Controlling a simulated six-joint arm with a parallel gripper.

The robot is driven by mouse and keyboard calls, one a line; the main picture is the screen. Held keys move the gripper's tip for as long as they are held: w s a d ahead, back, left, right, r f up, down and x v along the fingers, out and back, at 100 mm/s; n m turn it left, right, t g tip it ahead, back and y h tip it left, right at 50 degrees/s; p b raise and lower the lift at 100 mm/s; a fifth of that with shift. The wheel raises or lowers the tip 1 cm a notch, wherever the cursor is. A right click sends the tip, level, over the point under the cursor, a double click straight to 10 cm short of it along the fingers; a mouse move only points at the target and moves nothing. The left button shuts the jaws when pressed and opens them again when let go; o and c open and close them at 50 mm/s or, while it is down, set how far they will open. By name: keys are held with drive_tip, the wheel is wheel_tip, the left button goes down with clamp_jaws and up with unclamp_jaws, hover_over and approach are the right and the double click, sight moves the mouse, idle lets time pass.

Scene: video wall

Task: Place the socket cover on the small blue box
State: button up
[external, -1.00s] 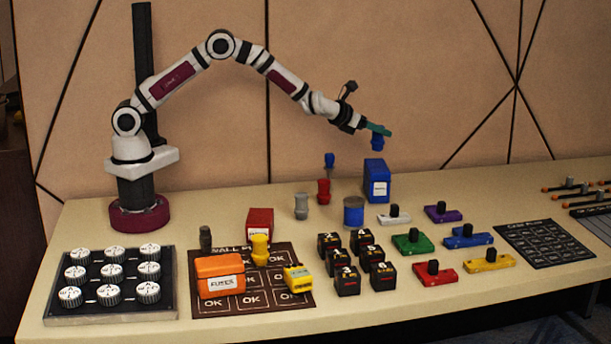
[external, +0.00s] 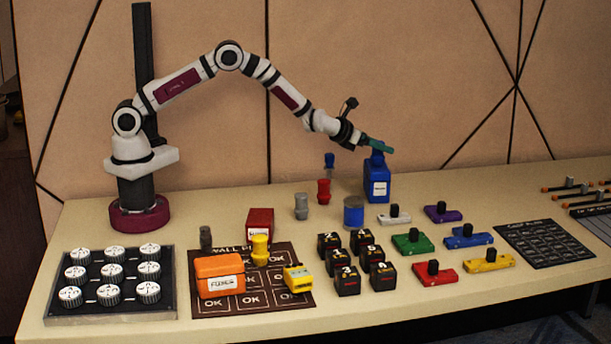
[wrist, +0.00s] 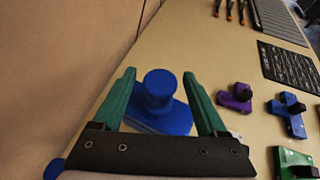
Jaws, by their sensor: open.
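The blue socket cover (external: 377,159), a short stepped cylinder, sits upright on top of the small blue box (external: 377,185), which has a white label. My gripper (external: 381,146) is at the cover's upper end. In the wrist view the green fingers of my gripper (wrist: 159,78) are open, one on each side of the cover (wrist: 160,90), with gaps between. The box (wrist: 150,122) shows under the cover there, partly hidden by the gripper's dark body.
A blue spool (external: 354,213), a red knob piece (external: 323,192) and a grey one (external: 301,206) stand left of the box. A white switch (external: 394,216) and a purple switch (external: 443,213) lie to its right. The wall is close behind.

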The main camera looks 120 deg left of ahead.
drive_tip(key=shift+s+d+r, duration=0.1)
drive_tip(key=shift+d+r, duration=0.15)
drive_tip(key=shift+r, duration=0.05)
drive_tip(key=s+d+r+n+g+y, duration=0.1)
drive_tip(key=s+d+r+n, duration=0.3)
drive_tip(key=s+d+r, duration=0.3)
drive_tip(key=s+d+r+n+g, duration=0.2)
drive_tip(key=s+d+r+n, duration=0.2)
drive_tip(key=d+r, duration=0.45)
drive_tip(key=s+d+f+n+g+h, duration=0.1)
drive_tip(key=s+d+f+n+h, duration=0.1)
drive_tip(key=s+d, duration=0.5)
drive_tip(key=s+d+f+n+g+h, duration=0.1)
drive_tip(key=s+d+n+h, duration=0.3)
drive_tip(key=d, duration=0.9)
drive_tip(key=s+d+f+n+g+h, duration=0.1)
drive_tip(key=s+d+f+n+h, duration=0.3)
drive_tip(key=s+d, duration=0.6)
drive_tip(key=shift+s+d, duration=0.25)
drive_tip(key=shift+s, duration=0.05)
